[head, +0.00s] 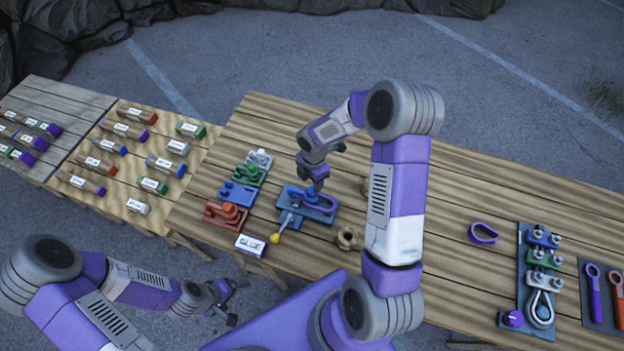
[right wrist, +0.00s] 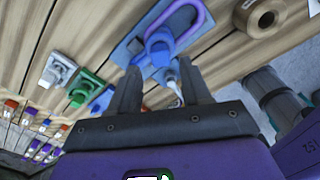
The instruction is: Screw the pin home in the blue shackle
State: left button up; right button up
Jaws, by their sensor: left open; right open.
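The blue shackle (head: 296,203) sits on a blue plate near the front of the middle table, with a purple loop (head: 318,203) at it. A grey pin with a yellow ball end (head: 275,238) sticks out toward the table's front edge. My right gripper (head: 318,184) is above the plate. In the right wrist view its open fingers (right wrist: 158,82) point at the blue shackle (right wrist: 160,45), and a grey rod-like part (right wrist: 174,82) shows between them, not clearly gripped. The purple loop (right wrist: 190,18) lies beyond. My left gripper (head: 222,298) is open and empty, off the table's front.
Red (head: 226,214), smaller blue (head: 237,193) and green (head: 250,174) fittings stand left of the shackle. A label card (head: 250,245) lies in front. A brown ring (head: 347,238) is to the right. A clamp board (head: 522,260) stands far right.

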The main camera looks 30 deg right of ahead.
aim_at(311, 189)
jog(key=shift+f, duration=0.1)
jog(key=shift+a+f+b, duration=0.15)
jog(key=shift+f+b, duration=1.8)
jog(key=shift+f, duration=0.3)
jog(key=shift+c, duration=0.5)
grip_shut()
